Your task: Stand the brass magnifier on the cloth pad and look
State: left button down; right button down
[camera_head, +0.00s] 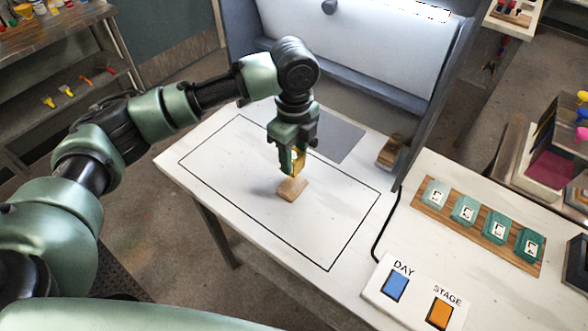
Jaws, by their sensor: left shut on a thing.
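My left gripper (291,169) points down over the white table, inside the black outlined rectangle. It is shut on a small brass-coloured thing, which looks like the brass magnifier (299,158); the fingers hide most of it. Just below the fingertips lies a small tan pad (291,189), which looks like the cloth pad. I cannot tell whether the magnifier touches it. My right gripper is not in view.
A flat grey square (336,139) lies behind the gripper. A small brown wooden object (391,152) stands at the table's right. A wooden strip with several green labelled tiles (464,210) and a panel with DAY (395,286) and STAGE (440,313) buttons are at right. The front of the outlined area is clear.

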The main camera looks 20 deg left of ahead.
aim_at(294, 184)
pick_arm(q)
jog(key=shift+f, duration=0.9)
jog(key=shift+f+p, duration=0.4)
jog(key=shift+f, duration=1.8)
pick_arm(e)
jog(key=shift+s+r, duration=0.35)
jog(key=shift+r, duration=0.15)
pick_arm(q)
jog(key=c, duration=0.8)
grip_release()
jog(key=shift+f, duration=0.1)
jog(key=shift+c, duration=0.2)
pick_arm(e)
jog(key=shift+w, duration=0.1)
pick_arm(q)
notch_tip(294, 184, up, 12)
jog(key=b, duration=0.2)
jog(key=shift+r+b, duration=0.2)
jog(key=shift+b, duration=0.1)
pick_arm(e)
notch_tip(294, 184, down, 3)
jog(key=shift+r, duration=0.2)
